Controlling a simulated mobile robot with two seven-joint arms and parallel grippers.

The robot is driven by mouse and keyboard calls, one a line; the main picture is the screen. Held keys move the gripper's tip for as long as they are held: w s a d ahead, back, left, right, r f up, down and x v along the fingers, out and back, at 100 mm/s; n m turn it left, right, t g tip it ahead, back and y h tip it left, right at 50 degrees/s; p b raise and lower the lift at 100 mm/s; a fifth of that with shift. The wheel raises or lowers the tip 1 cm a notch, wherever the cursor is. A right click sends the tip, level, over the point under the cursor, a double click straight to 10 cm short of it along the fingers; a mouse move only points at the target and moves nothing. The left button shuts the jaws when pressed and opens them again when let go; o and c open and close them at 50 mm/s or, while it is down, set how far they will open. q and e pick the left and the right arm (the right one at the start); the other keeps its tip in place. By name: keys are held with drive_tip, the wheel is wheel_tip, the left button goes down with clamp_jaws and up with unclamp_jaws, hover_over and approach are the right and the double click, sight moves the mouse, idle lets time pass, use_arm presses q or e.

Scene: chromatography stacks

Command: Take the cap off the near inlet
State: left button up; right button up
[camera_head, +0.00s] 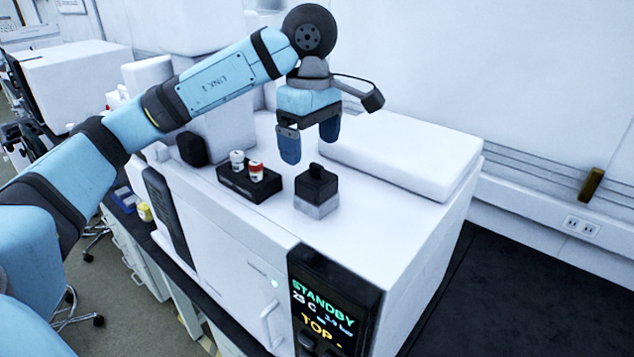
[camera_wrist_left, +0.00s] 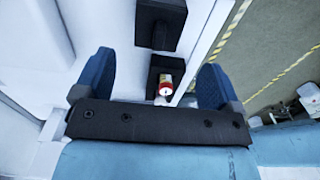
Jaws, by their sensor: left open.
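A black cap (camera_head: 317,183) with a small raised knob sits on a light grey square inlet base (camera_head: 315,207) on top of the white instrument. My left gripper (camera_head: 309,142) is above it and a little behind it in the head view. Its two blue fingers point down, apart, with nothing between them. In the wrist view the open fingers (camera_wrist_left: 153,82) show on both sides. A black block (camera_wrist_left: 160,22) shows at the top of that view; I cannot tell which part it is. My right gripper is not in view.
A black holder (camera_head: 233,183) with a white vial (camera_head: 237,160) and a red-and-white vial (camera_head: 256,171) stands left of the cap. A dark rounded part (camera_head: 193,148) is farther left. A raised white slab (camera_head: 400,150) lies to the right. A lit display (camera_head: 325,315) is on the front.

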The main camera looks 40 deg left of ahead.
sight(317, 164)
use_arm(q)
drive_tip(key=shift+f, duration=0.75)
drive_tip(key=shift+d+f+p, duration=0.15)
drive_tip(key=shift+f+p, duration=0.15)
drive_tip(key=shift+f, duration=0.15)
drive_tip(key=f, duration=0.1)
drive_tip(key=f+p, duration=0.1)
drive_tip(key=f, duration=0.1)
drive_tip(key=shift+w+d+f, duration=0.15)
drive_tip(key=shift+d+f, duration=0.15)
drive_tip(key=shift+d, duration=0.05)
drive_tip(key=shift+f, duration=0.45)
drive_tip(key=shift+c, duration=0.2)
drive_tip(key=c, duration=1)
